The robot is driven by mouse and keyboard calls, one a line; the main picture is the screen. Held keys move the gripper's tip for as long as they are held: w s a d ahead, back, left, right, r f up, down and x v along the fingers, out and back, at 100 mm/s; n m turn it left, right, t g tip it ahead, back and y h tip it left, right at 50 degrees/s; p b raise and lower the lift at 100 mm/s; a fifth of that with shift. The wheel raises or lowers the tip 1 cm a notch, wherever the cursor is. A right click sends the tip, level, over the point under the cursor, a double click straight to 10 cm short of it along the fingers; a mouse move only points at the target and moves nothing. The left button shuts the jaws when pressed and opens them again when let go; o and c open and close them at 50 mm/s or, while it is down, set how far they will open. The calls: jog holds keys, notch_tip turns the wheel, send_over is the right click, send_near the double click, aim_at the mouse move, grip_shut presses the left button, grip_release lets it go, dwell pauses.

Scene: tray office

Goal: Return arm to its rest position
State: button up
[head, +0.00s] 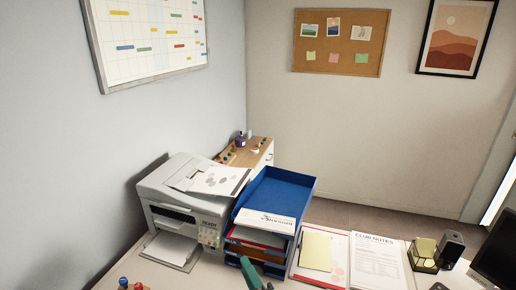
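My gripper and my arm do not show clearly anywhere in the head view. A teal-green upright object (249,274) pokes up at the bottom edge in front of the tray stack. The frame cuts it off, and I cannot tell what it is.
A white printer (166,198) with paper on its lid stands on the desk at left. A blue stacked tray (281,183) holding papers stands beside it. Right of it lie a clipboard with a yellow pad (316,251), printed sheets (377,262), a sticky-note holder (424,254) and a dark screen (498,252).

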jog(key=s+d+f+n+h, duration=0.35)
jog(key=s+f+h, duration=0.25)
jog(key=s+f, duration=1.05)
jog(key=s+r+n+h, duration=0.1)
jog(key=s+r+n, duration=0.2)
jog(key=s, duration=0.9)
jog(key=s+r+n, duration=0.3)
jog(key=s+n, duration=0.3)
jog(key=s, duration=0.6)
jog(key=shift+s+a+r+g+h, duration=0.15)
jog(key=shift+a+r+g+h, duration=0.1)
jog(key=shift+r+g+h, duration=0.15)
